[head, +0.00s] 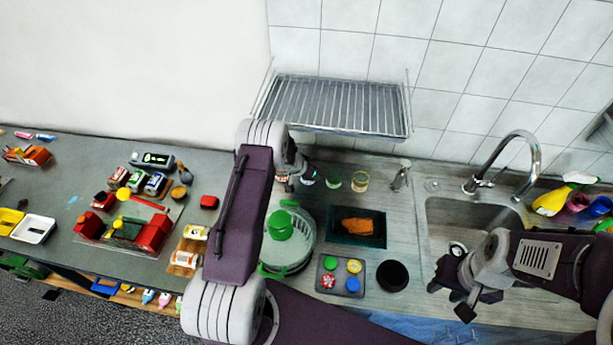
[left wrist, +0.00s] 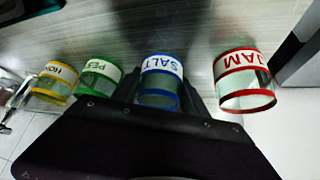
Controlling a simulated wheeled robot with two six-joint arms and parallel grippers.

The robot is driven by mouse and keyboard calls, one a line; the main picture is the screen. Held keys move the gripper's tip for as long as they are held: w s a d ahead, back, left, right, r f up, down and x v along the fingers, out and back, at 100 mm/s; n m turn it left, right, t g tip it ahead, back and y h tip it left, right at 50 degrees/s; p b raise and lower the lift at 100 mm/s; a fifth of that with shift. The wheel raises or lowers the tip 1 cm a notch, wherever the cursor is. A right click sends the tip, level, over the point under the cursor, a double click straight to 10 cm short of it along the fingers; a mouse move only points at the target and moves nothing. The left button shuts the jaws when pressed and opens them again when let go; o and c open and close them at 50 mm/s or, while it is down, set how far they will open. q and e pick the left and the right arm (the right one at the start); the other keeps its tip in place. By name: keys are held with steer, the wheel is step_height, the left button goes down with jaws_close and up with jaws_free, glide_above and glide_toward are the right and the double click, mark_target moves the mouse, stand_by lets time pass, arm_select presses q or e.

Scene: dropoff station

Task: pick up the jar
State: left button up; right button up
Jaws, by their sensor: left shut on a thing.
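Several labelled jars stand in a row at the back of the counter. In the left wrist view they are the red JAM jar (left wrist: 243,80), the blue SALT jar (left wrist: 160,82), a green jar (left wrist: 98,76) and a yellow jar (left wrist: 54,83). My left gripper (left wrist: 160,92) has its fingers on either side of the SALT jar and is shut on it. In the head view my left gripper (head: 297,170) is partly hidden by its arm among the left jars. The green jar (head: 333,181) and yellow jar (head: 360,181) show clear of it. My right gripper (head: 453,298) is open and empty near the sink.
A wire rack (head: 335,104) hangs just above the jars. The sink (head: 465,212) and faucet (head: 520,150) are at right.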

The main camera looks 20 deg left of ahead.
arm_select(q)
steer(key=shift+r, duration=0.1)
steer(key=shift+r, duration=0.3)
steer(key=shift+s+r, duration=0.1)
steer(key=s+b, duration=0.2)
steer(key=s+d+b, duration=0.1)
steer(key=s+b, duration=0.2)
steer(key=s+d+b, duration=0.1)
steer(key=s+b, duration=0.1)
steer(key=b, duration=0.1)
steer(key=shift+s+f, duration=0.2)
steer(key=shift+s, duration=0.2)
step_height(320, 180, up, 14)
steer(key=p, duration=1.1)
steer(key=shift+r, duration=0.25)
steer(key=shift+w, duration=0.1)
